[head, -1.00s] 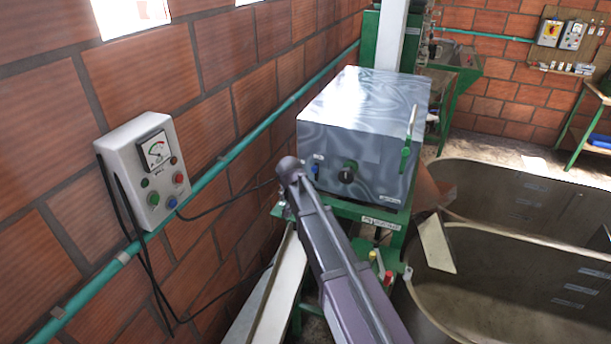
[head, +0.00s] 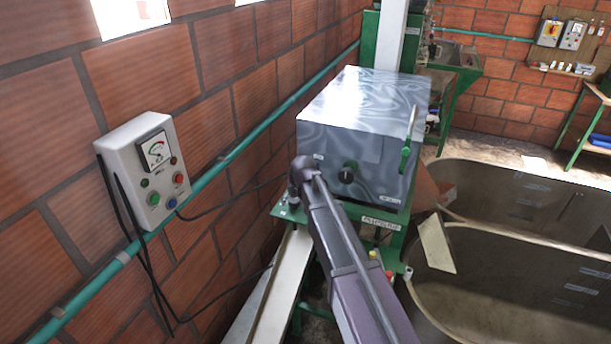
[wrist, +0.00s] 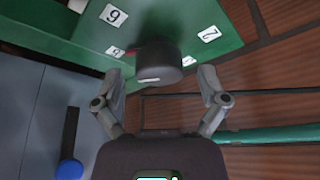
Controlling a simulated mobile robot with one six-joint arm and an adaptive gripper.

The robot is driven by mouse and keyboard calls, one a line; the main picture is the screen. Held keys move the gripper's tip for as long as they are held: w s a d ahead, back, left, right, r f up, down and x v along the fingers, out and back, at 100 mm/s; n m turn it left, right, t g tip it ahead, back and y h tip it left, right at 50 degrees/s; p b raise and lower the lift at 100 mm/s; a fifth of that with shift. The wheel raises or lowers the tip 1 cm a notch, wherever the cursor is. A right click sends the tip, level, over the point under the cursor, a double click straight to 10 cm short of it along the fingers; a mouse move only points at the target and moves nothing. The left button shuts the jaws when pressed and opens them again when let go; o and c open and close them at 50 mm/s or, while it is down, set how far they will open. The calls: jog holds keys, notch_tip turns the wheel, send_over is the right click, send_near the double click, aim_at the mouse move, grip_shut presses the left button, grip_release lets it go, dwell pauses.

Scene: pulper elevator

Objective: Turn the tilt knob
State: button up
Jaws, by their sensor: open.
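In the wrist view a dark round knob (wrist: 158,62) with a light mark on its face stands out from a green panel (wrist: 85,38) that carries white number labels, among them a 6 and a 2. My gripper (wrist: 160,85) is open, with one finger on each side below the knob. The knob lies ahead of the gap between the fingertips, and no contact is clear. In the head view the end of my arm covers this spot. Another dark knob (head: 348,172) sits on the front of a grey metal box (head: 365,110).
A blue round-ended switch (wrist: 70,169) on a grey face is at the wrist view's lower left. In the head view a brick wall with a green pipe (head: 235,150) runs left of the box. A control box (head: 148,170) hangs there. Large basins (head: 510,265) stand at right.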

jog(key=shift+n+g+y, duration=0.4)
jog(key=shift+n+y, duration=0.1)
jog(key=shift+n, duration=1.1)
jog(key=shift+d+r+p, duration=0.1)
jog(key=shift+r+p, duration=0.35)
jog(key=p+v, duration=1.2)
jog(key=v, duration=0.1)
jog(key=shift+s+d, duration=0.1)
jog(key=s+d+f+m+g+h, duration=0.1)
jog(key=s+d+m+g+h, duration=0.15)
jog(key=s+d+m, duration=1.2)
jog(key=s+d+f+n+b, duration=0.2)
jog(key=s+f+b, duration=0.1)
jog(key=f+b, duration=0.8)
jog(key=s+d+f+n+b, duration=0.3)
jog(key=s+f+b, duration=0.1)
jog(key=f+b, duration=0.7)
jog(key=shift+s+d+f+n+g+h, duration=0.25)
jog(key=shift+s+f+n+g+h, duration=0.05)
jog(key=shift+n+g+h, duration=0.05)
jog(key=shift+c, duration=0.2)
